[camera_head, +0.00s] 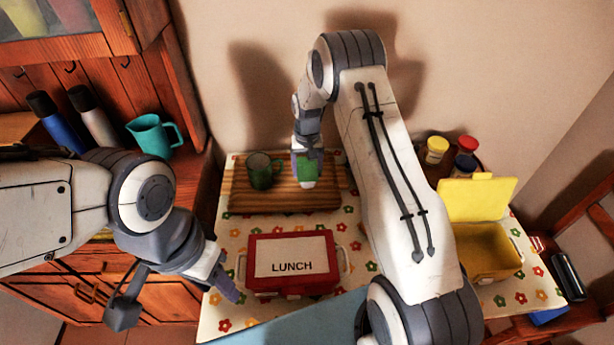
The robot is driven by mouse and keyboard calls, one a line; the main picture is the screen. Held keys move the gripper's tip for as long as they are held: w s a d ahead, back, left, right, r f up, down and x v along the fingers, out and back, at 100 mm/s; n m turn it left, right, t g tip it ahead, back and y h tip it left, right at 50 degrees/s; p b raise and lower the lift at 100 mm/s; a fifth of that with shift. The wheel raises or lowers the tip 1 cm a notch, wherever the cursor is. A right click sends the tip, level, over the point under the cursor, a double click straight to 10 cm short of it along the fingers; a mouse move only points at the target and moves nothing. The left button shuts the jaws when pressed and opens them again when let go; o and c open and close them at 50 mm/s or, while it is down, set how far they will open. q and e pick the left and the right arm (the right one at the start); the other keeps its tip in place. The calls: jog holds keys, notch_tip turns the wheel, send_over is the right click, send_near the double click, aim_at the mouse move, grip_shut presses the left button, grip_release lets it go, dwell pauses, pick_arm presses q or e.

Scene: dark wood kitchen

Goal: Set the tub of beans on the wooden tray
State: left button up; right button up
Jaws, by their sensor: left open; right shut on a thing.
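The tub of beans (307,171), green with a pale lower part, is in my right gripper (305,152), over the wooden tray (285,200). The fingers partly cover the tub, and I cannot tell whether its base touches the tray. The tray is a slatted board at the back of the table, with a green mug (260,171) on its left part. My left gripper (222,281) is open and empty, left of the red lunch box near the table's left front.
A red lunch box (292,264) marked LUNCH lies in front of the tray. An open yellow box (478,248) stands at the right. Jars with yellow (437,150) and red (467,144) lids stand behind it. A teal jug (154,135) and bottles stand on the left cabinet.

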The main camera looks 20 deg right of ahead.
notch_tip(320, 180, down, 4)
jog(key=shift+r+p, duration=0.25)
jog(key=shift+p, duration=0.15)
jog(key=shift+f, duration=0.15)
